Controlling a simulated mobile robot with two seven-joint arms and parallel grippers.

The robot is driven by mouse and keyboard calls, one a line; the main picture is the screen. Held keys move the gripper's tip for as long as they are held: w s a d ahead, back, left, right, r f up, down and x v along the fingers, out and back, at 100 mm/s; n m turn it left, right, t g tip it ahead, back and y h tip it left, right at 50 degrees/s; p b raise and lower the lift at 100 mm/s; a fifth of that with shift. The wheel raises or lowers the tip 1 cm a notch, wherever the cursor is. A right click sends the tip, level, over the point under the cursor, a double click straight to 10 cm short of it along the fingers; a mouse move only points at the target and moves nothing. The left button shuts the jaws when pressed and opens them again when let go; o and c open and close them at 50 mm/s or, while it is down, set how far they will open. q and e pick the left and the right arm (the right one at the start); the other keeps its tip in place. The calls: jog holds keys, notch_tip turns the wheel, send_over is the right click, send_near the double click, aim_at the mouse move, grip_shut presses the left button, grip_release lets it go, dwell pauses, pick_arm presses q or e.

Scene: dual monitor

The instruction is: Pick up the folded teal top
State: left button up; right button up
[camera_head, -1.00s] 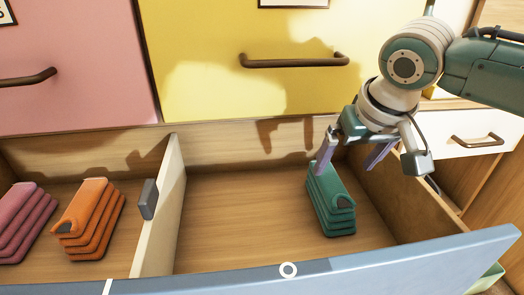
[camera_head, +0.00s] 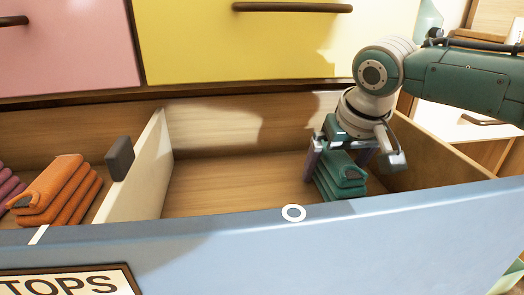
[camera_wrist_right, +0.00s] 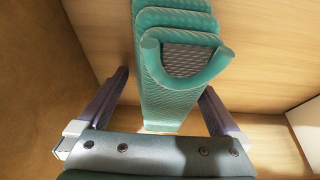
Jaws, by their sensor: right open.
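The folded teal top (camera_head: 340,175) lies in the right compartment of the open drawer, near its right side. It also shows in the right wrist view (camera_wrist_right: 170,85), with its folded layers at the top of the picture. My right gripper (camera_head: 340,172) is down in the drawer at the teal top, with one finger on each side of it. In the right wrist view the fingers (camera_wrist_right: 165,105) are apart, with visible gaps between them and the cloth. My left gripper is not in view.
A wooden divider (camera_head: 145,165) separates the compartments. The blue drawer front (camera_head: 230,245) has a TOPS label (camera_head: 75,283). The yellow drawer (camera_head: 235,45) is shut above. The compartment floor left of the teal top is clear.

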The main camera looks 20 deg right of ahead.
jog(key=shift+c, duration=0.2)
jog(key=c, duration=1.3)
